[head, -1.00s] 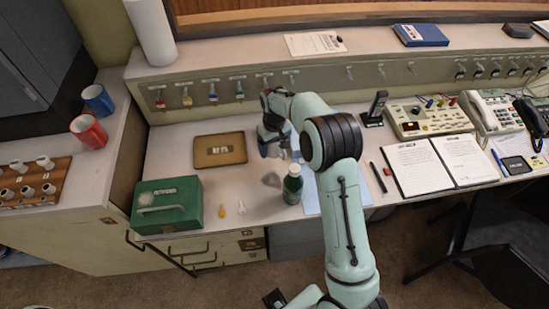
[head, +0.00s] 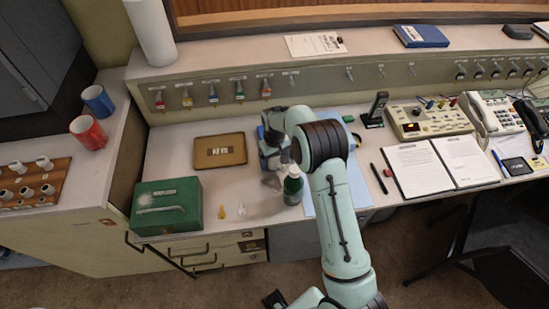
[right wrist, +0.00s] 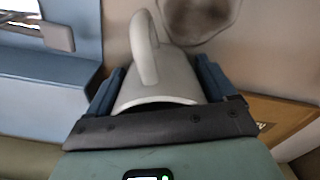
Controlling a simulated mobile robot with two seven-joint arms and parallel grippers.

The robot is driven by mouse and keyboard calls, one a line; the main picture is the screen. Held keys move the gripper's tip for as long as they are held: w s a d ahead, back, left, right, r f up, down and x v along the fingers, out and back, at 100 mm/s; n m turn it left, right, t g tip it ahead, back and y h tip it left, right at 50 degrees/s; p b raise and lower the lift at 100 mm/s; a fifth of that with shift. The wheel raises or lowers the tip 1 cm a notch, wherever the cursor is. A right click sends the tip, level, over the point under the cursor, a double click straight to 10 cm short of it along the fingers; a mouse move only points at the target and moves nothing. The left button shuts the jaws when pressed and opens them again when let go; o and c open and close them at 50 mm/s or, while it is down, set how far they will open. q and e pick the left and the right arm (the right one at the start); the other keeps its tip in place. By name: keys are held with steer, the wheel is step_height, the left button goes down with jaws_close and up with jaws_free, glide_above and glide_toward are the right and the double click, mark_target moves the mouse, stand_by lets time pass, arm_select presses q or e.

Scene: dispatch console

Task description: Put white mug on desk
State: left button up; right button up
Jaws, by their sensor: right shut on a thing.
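The white mug (right wrist: 165,75) is between the two blue fingers of my right gripper (right wrist: 160,88) in the right wrist view. The gripper is shut on it; its handle points up in the picture and its rim faces the wrist. In the head view my right gripper (head: 270,160) is low over the desk (head: 170,150), between the brown tray and the green bottle. The mug is mostly hidden there by the hand and arm. I cannot tell whether the mug touches the desk. My left gripper is not in view.
A green bottle (head: 292,187) stands close to the right gripper. A brown tray (head: 220,164) and a green box (head: 166,208) are to the left. A blue clipboard (head: 318,195) lies partly under the arm.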

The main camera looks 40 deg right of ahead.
steer(key=o, duration=1.1)
step_height(320, 180, up, 12)
steer(key=shift+r+p, duration=0.2)
steer(key=shift+p, duration=0.2)
steer(key=shift+f, duration=0.1)
